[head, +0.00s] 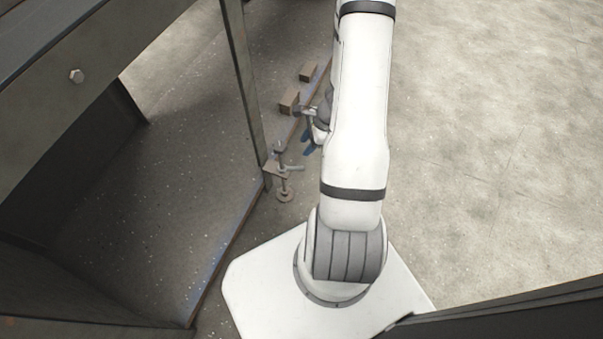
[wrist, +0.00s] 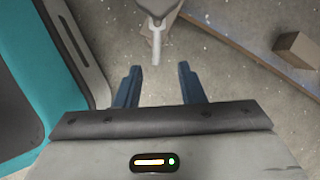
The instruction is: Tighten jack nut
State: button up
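A rusty screw jack (head: 284,186) stands at the lower end of the frame's upright post in the head view. Its nut (head: 283,168) has a short handle (head: 296,168) sticking out to the right. In the wrist view a grey metal piece, which looks like the nut, shows at the top centre with its handle (wrist: 156,46) pointing down towards my gripper (wrist: 157,84). The two blue fingers are open and empty, one on each side of the handle's line, with its tip just beyond them. In the head view my gripper (head: 309,145) is up and right of the jack, partly hidden by my arm.
A dark steel frame (head: 245,75) with an upright post fills the left. Wooden blocks (head: 289,102) lie by a rusty floor-level edge past my gripper; one block (wrist: 297,50) shows right in the wrist view. Open concrete floor (head: 490,130) lies to the right.

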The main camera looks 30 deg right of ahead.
jog(key=m+b, duration=0.1)
jog(key=b, duration=0.1)
send_near(300, 168)
jog(key=f, duration=0.1)
jog(key=b+x, duration=0.2)
jog(key=x, duration=0.3)
jog(key=shift+w+a+f+b, duration=0.1)
jog(key=shift+w+f+b, duration=0.15)
jog(key=shift+b, duration=0.1)
jog(key=shift+b+x, duration=0.4)
jog(key=shift+x, duration=0.35)
jog(key=shift+a, duration=0.1)
grip_shut()
jog(key=shift+a, duration=0.1)
